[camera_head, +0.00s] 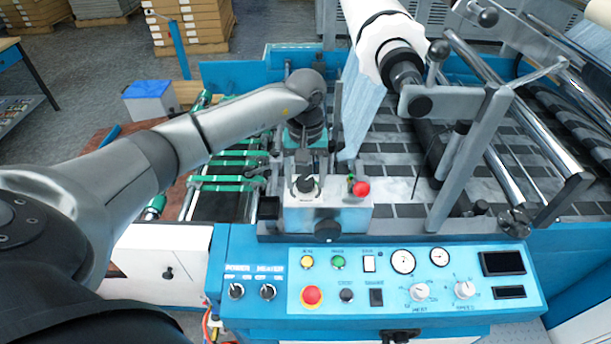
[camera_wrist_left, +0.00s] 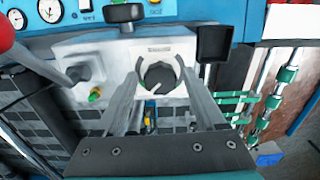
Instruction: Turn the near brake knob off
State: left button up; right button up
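The near brake knob (camera_wrist_left: 158,76) is a dark round knob with a pale pointer mark on a white box (camera_wrist_left: 80,48). The mark points down and slightly left in the left wrist view. In the head view the knob (camera_head: 307,186) sits on the box's top, partly hidden by my gripper. My left gripper (camera_wrist_left: 160,74) is open, pointing at the box, with one finger on each side of the knob. I cannot tell whether the fingers touch it. In the head view my left gripper (camera_head: 308,178) reaches down over the box. My right gripper is not in view.
The blue control panel (camera_head: 400,322) is in front. A white roll (camera_head: 378,30) and metal frame posts (camera_head: 462,165) rise to the right. Green-banded rollers (camera_head: 228,179) lie to the left.

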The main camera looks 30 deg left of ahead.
pick_arm(q)
grip_shut()
dwell(0.3)
